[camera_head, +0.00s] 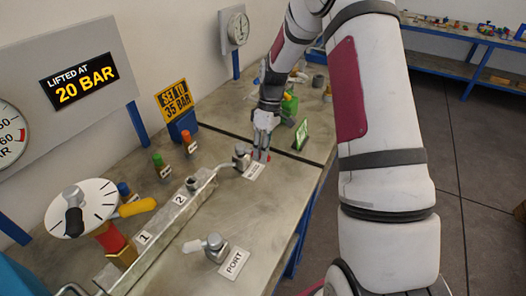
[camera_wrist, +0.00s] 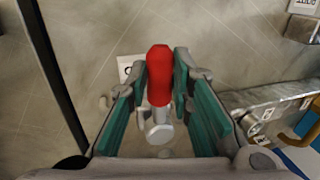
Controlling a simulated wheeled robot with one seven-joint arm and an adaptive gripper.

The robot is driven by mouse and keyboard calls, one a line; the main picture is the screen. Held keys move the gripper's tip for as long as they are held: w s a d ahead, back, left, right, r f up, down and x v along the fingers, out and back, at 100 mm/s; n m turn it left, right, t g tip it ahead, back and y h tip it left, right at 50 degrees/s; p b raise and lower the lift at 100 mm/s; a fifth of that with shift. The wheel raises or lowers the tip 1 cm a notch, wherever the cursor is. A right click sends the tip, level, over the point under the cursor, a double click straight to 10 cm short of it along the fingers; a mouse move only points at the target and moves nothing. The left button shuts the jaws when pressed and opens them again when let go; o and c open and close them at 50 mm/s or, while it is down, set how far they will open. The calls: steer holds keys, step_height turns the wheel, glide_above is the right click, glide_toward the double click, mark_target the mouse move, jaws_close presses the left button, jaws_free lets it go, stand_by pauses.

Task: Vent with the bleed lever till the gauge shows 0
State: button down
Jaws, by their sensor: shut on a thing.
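A red-handled lever (camera_wrist: 159,72) on a grey metal stem sits between the jaws of my gripper (camera_wrist: 160,90) in the wrist view. The green-padded jaws stand either side of it, and I take it as the bleed lever. In the head view my gripper (camera_head: 264,143) reaches down at the bench's far part, with a little red showing at its fingertips. A large gauge (camera_head: 10,137) is cut off at the left edge; its needle cannot be read.
A pipe manifold (camera_head: 160,225) with tags 1 and 2 runs along the bench. A fitting (camera_head: 216,247) by a PORT tag is in front. Signs read "LIFTED AT 20 BAR" (camera_head: 78,83) and "35 BAR" (camera_head: 174,100).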

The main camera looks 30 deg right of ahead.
steer(key=c, duration=1.4)
jaws_free()
steer(key=v, duration=1.2)
steer(key=shift+d, duration=0.1)
steer(key=s+a+r+m+t+h, duration=0.25)
steer(key=s+a+r, duration=0.65)
steer(key=s+r, duration=0.45)
steer(key=s+a+m+t, duration=0.1)
steer(key=s, duration=0.4)
steer(key=s+a+r+m+t, duration=0.1)
steer(key=s+m+t, duration=0.1)
steer(key=s, duration=0.3)
steer(key=s+a+m+t, duration=0.1)
steer(key=s+a, duration=0.1)
steer(key=s, duration=0.3)
steer(key=shift+a+r+m+t, duration=0.1)
steer(key=shift+r+m+t, duration=0.1)
steer(key=shift+m+t, duration=0.05)
